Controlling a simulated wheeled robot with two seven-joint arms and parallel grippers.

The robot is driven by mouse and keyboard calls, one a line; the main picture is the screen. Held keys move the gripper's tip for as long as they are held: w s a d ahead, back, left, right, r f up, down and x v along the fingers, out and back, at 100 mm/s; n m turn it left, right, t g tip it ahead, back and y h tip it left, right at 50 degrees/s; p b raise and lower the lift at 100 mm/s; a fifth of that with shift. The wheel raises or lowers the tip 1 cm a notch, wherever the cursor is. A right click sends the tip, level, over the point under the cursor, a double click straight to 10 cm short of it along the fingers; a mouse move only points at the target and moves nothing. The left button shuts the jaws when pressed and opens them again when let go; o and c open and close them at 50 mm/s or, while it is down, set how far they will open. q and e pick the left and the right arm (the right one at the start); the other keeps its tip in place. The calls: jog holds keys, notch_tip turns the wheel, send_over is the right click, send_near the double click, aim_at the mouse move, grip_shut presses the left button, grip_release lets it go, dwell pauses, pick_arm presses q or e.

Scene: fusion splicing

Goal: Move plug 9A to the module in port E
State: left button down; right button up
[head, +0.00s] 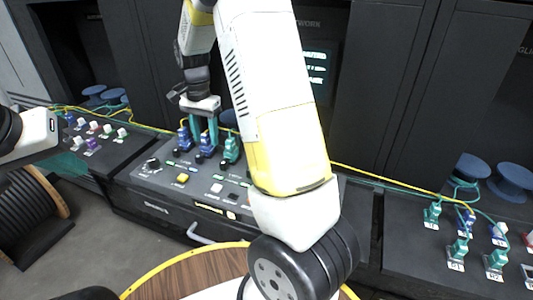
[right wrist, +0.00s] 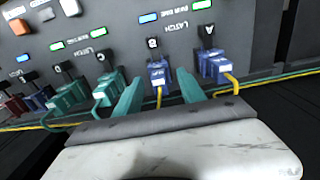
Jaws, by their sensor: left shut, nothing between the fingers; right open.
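My right gripper (head: 205,130) is open over the middle console. In the right wrist view its two teal fingers (right wrist: 160,98) stand on either side of a blue plug (right wrist: 158,75) at the port marked B, with a yellow cable. I cannot tell whether they touch it. Another blue plug (right wrist: 213,66) sits at port A, and a teal plug (right wrist: 109,86) sits left of B. A red plug (right wrist: 14,106) is at the far left. My left gripper (head: 64,164) is shut and empty at the left, over the left panel.
The left panel (head: 118,150) holds several small coloured plugs. The right panel (head: 408,262) holds several teal and blue plugs and cables. Yellow and teal cables run behind the console. A round wooden table (head: 170,284) stands in front. My right arm hides the console's right part.

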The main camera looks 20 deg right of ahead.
aim_at(205, 134)
dwell(0.8)
grip_shut()
dwell(1.1)
jog(key=shift+r, duration=0.1)
jog(key=shift+r, duration=2.95)
